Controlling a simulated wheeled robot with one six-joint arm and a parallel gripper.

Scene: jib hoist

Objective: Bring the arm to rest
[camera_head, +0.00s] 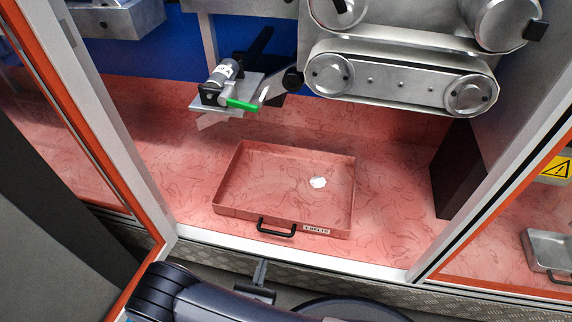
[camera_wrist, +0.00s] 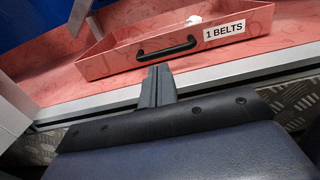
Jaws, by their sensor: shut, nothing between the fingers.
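My gripper (camera_wrist: 157,84) shows in the wrist view with its two dark fingers together and nothing between them. In the head view my gripper (camera_head: 260,273) is at the bottom middle, outside the cabinet's front sill. It is apart from the red tray (camera_head: 232,214), just in front of the tray's black handle (camera_head: 276,228). The wrist view shows the same handle (camera_wrist: 166,48) beyond the fingertips and the label "1 BELTS" (camera_wrist: 224,30) on the tray front. A small white piece (camera_head: 318,182) lies in the tray.
A metal belt unit with rollers (camera_head: 400,80) hangs above the tray at the back right. A bracket with a green lever (camera_head: 242,104) is at the back left. White and orange door posts (camera_head: 105,130) flank the opening. A metal tray (camera_head: 550,250) stands at far right.

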